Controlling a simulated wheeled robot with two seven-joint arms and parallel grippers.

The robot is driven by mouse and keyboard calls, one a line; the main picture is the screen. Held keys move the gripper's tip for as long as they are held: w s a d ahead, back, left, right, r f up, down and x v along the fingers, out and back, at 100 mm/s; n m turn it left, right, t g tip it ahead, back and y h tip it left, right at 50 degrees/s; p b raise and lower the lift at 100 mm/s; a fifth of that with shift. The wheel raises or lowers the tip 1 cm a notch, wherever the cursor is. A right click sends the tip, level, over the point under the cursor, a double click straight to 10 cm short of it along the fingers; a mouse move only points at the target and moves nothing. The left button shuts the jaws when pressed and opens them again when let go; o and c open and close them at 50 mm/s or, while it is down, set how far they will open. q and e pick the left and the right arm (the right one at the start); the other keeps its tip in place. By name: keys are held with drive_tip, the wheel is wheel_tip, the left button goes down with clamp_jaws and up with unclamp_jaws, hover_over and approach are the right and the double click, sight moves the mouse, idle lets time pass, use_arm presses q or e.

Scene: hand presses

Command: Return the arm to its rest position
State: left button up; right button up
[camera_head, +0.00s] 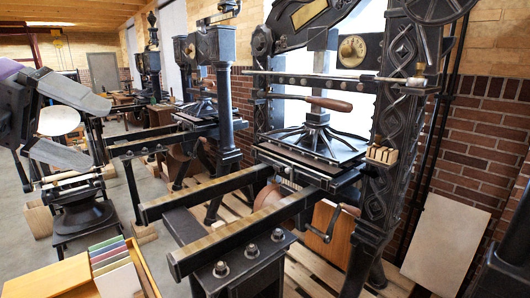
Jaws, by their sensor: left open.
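My left gripper (99,134) comes in from the left edge, with its two grey fingers spread wide apart. Nothing is held between them. Behind the gap shows a pale round disc (59,121), which seems to belong to a small dark press (84,216) beyond and below the gripper. The left arm is dark with a purple patch and is cut off by the picture's left edge. My right gripper does not show.
A large black hand press (384,150) fills the middle and right, its two rails (220,242) reaching toward me. A wooden tray (50,278) with coloured blocks (110,256) is at the lower left. More presses stand behind. A pale board (445,243) leans on the brick wall.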

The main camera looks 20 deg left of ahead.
use_arm(q)
drive_tip(key=w+d+f+m+t+y, duration=0.3)
drive_tip(key=w+f+y, duration=0.7)
drive_tip(key=w+f, duration=0.75)
drive_tip(key=d+f+m+y, duration=0.25)
drive_tip(key=f+m, duration=0.55)
drive_tip(key=f, duration=0.7)
drive_tip(key=d+f+m+y, duration=0.1)
drive_tip(key=d+f+m, duration=0.3)
drive_tip(key=f+m, duration=0.7)
drive_tip(key=s+f+m+g+h, duration=0.15)
drive_tip(key=s+f, duration=0.55)
drive_tip(key=f, duration=0.7)
drive_tip(key=s+a+f+m+g, duration=0.1)
drive_tip(key=s+a+f+m, duration=0.1)
drive_tip(key=s+f, duration=0.2)
drive_tip(key=s+a+f+m+g, duration=0.2)
drive_tip(key=s+f+m, duration=0.1)
drive_tip(key=s, duration=0.8)
drive_tip(key=s+a+f+m+g+y, duration=0.1)
drive_tip(key=s+a+f+m+g, duration=0.1)
drive_tip(key=s+f, duration=0.3)
drive_tip(key=s+m, duration=0.1)
drive_tip(key=s, duration=0.2)
drive_tip(key=shift+f+b, duration=0.2)
drive_tip(key=shift+b, duration=0.15)
drive_tip(key=shift+m, duration=0.25)
